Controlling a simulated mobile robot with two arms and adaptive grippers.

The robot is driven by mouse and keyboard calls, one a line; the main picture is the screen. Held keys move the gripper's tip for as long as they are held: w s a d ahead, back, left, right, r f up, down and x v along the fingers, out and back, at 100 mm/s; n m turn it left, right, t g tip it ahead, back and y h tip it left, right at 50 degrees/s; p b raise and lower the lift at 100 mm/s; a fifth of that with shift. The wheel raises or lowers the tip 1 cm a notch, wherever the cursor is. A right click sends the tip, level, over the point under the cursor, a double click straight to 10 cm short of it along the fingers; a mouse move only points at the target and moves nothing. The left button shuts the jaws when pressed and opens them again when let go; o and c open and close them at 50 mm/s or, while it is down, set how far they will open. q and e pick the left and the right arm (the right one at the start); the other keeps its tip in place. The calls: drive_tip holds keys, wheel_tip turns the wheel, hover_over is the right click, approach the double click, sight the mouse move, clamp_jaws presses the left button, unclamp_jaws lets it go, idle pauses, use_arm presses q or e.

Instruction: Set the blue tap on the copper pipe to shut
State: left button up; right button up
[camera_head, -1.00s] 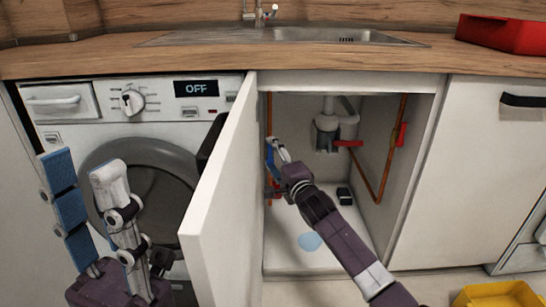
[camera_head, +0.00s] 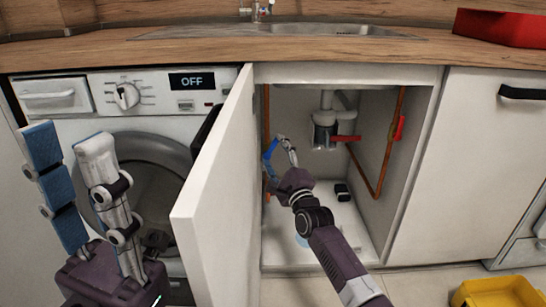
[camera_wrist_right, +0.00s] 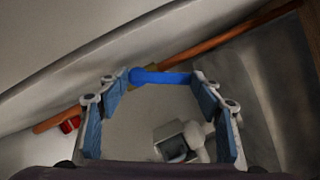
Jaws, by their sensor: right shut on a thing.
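The blue tap (camera_wrist_right: 165,77) sits on the copper pipe (camera_wrist_right: 215,41) in the right wrist view. Its lever lies at a slant to the pipe, neither clearly along nor square across it. My right gripper (camera_wrist_right: 157,88) has its blue-padded fingers on either side of the lever, shut on it. In the head view my right gripper (camera_head: 280,146) is inside the open cabinet by the left copper pipe (camera_head: 266,112); the tap is hard to tell from the blue finger there. My left gripper (camera_head: 68,140) is open and empty, before the washing machine.
The open cabinet door (camera_head: 213,180) stands between my arms. A grey drain trap (camera_head: 325,128) hangs behind, and another copper pipe (camera_head: 387,150) with a red tap (camera_head: 399,127) runs at right. A small black object (camera_head: 342,191) and a blue patch (camera_head: 302,241) lie on the cabinet floor.

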drive_tip(key=shift+d+f+m+b, duration=0.1)
drive_tip(key=shift+f+m+b, duration=0.1)
drive_tip(key=shift+m+b, duration=0.4)
drive_tip(key=o, duration=1.7)
drive_tip(key=shift+v, duration=6)
drive_tip(key=shift+f, duration=0.15)
